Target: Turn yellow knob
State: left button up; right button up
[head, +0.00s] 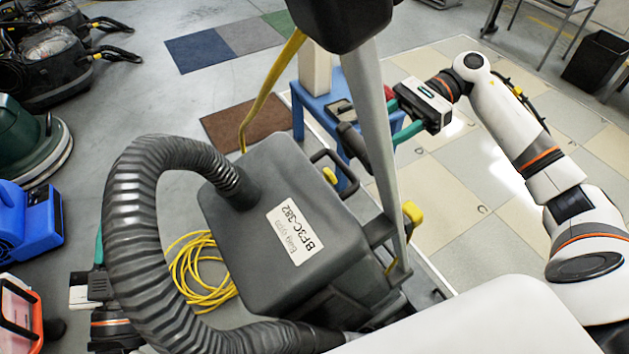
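A small yellow knob (412,212) sticks out on the right side of a dark grey machine (290,230), beside its grey upright post. My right gripper (392,118) is above and behind the knob in the head view, apart from it. Its teal fingers point left towards the post and look spread, with nothing seen held; the post hides part of the tips. My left gripper (97,255) is low at the left, beside the black hose. Only one teal finger shows there and the hose hides the rest.
A thick black ribbed hose (130,225) arches over the left side. A coiled yellow cable (200,270) lies on the floor. A blue stand (313,105) is behind the machine. Other machines line the left edge. The tiled floor at right is mostly clear.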

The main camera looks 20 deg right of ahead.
aim_at(327, 178)
pick_arm(q)
jog(key=s+r+t, duration=0.1)
jog(key=r+t+b, duration=0.1)
jog(key=r, duration=0.1)
jog(key=s+r+t+h, duration=0.1)
jog(key=r, duration=0.1)
jog(key=shift+s+a+r+t, duration=0.1)
jog(key=shift+s+a+t, duration=0.1)
jog(key=shift+s+t, duration=0.2)
pick_arm(e)
jog(key=s+a+f+n, duration=0.1)
jog(key=a+f, duration=0.3)
jog(key=a, duration=0.6)
jog(key=shift+s+a+f+g+h, duration=0.3)
jog(key=shift+s+a+f+h, duration=0.1)
jog(key=shift+s, duration=0.2)
